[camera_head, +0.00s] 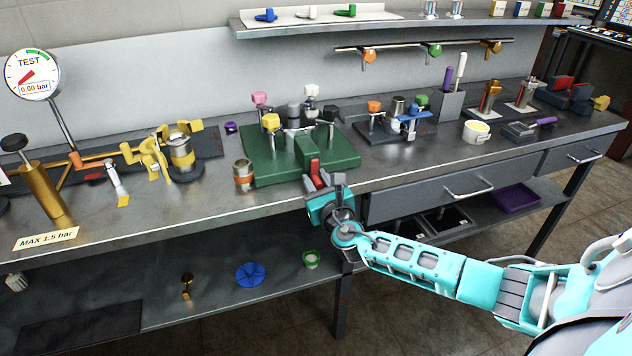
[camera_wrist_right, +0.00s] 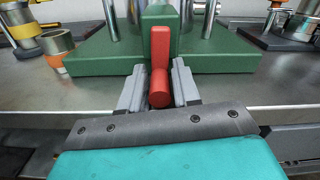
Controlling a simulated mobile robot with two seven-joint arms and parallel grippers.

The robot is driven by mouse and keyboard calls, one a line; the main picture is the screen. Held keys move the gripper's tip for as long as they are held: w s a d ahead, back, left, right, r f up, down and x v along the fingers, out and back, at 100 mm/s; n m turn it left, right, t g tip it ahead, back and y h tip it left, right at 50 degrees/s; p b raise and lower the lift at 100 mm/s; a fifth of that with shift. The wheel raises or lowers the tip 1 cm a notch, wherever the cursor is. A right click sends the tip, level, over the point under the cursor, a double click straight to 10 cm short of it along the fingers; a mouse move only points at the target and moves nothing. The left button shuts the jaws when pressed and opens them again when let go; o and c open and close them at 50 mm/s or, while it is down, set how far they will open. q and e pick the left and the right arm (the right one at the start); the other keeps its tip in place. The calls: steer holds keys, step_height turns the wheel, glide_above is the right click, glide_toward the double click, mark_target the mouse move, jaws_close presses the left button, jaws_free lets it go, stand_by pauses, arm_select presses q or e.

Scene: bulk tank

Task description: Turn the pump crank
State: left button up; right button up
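The pump crank shows as a red arm and red round grip (camera_head: 317,172) on the front of a green block on the green base plate (camera_head: 262,178). In the right wrist view the red grip (camera_wrist_right: 160,90) points towards me, with its red arm rising behind it. My right gripper (camera_head: 325,188) is at the bench's front edge, at the crank. In the right wrist view its grey fingers (camera_wrist_right: 159,87) stand on either side of the grip, with what looks like a narrow gap on each side. My left gripper is in neither view.
Metal posts with coloured knobs (camera_head: 271,123) stand on the green base. A copper-banded cup (camera_head: 243,172) stands left of it, and a dark plate with a blue clamp (camera_head: 410,122) right of it. A gauge (camera_head: 33,74) reads 0.00 bar. The bench front between is clear.

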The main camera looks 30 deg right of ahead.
steer(key=shift+w, duration=0.2)
jaws_close()
steer(key=shift+a, duration=0.1)
stand_by(0.5)
